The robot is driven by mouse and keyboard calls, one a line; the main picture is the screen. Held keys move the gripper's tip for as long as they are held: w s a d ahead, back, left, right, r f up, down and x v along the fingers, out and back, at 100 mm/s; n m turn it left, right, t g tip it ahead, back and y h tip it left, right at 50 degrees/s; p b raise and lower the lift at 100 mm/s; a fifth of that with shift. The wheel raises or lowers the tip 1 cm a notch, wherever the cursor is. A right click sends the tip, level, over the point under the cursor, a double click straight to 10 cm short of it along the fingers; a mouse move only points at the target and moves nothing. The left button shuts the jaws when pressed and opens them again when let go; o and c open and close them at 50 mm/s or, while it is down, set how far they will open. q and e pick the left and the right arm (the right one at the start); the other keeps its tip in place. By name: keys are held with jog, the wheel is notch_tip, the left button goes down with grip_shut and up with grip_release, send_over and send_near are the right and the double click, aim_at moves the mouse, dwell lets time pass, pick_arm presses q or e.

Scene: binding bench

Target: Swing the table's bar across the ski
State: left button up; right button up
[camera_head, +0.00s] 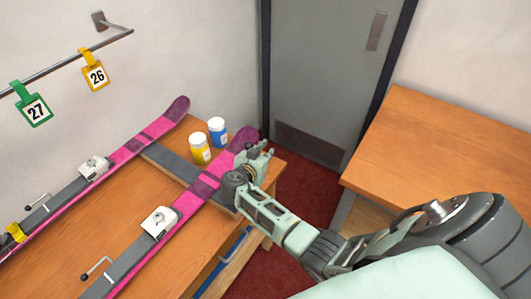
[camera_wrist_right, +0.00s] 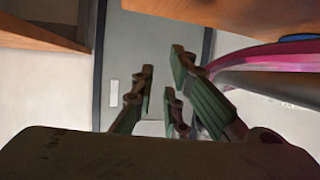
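Two magenta skis lie on the wooden table, a near ski (camera_head: 190,203) and a far ski (camera_head: 118,157), each with a white binding. A thin metal bar with a dark knob (camera_head: 97,268) sits at the table beside the near ski's lower part; a similar knobbed bar (camera_head: 38,201) is by the far ski. My right gripper (camera_head: 265,158) is beside the near ski's tip, at the table's right end. In the wrist view its fingers (camera_wrist_right: 160,78) are apart with nothing between them; a pink ski (camera_wrist_right: 268,57) passes at right. My left gripper is not in view.
A yellow jar (camera_head: 200,152) and a blue jar (camera_head: 217,132) stand between the ski tips. A wall rail (camera_head: 60,66) carries tags 26 and 27. A grey door (camera_head: 325,75) is behind; another wooden table (camera_head: 440,150) is at right. Red floor lies between.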

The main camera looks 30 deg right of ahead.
grip_shut()
jog(key=shift+c, duration=0.5)
grip_release()
jog(key=o, duration=0.6)
jog(key=shift+o, duration=0.2)
jog(key=v, duration=1.2)
jog(key=shift+a, duration=0.1)
